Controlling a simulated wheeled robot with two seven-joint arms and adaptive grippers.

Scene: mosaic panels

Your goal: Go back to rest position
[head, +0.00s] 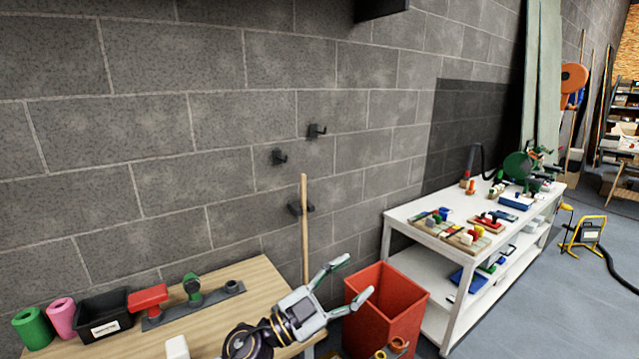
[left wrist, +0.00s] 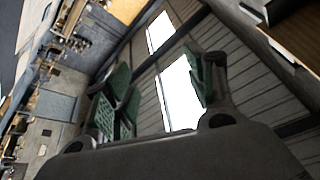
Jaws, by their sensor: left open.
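My left gripper (head: 355,284) is open and empty in the head view. It is raised above the right end of the wooden table, with its fingers spread towards the red bin. In the left wrist view its two green-padded fingers (left wrist: 160,92) stand apart with nothing between them. That view looks up past the fingers at the ceiling and bright skylights. My right gripper is not in view.
The wooden table (head: 245,282) holds a green roll (head: 33,327), a pink roll (head: 61,318), a black box (head: 103,314) and a rack with red and green pieces. A red bin (head: 385,310) stands close by. A white workbench (head: 425,231) with panels is right. A wooden pole (head: 304,225) leans near the wall.

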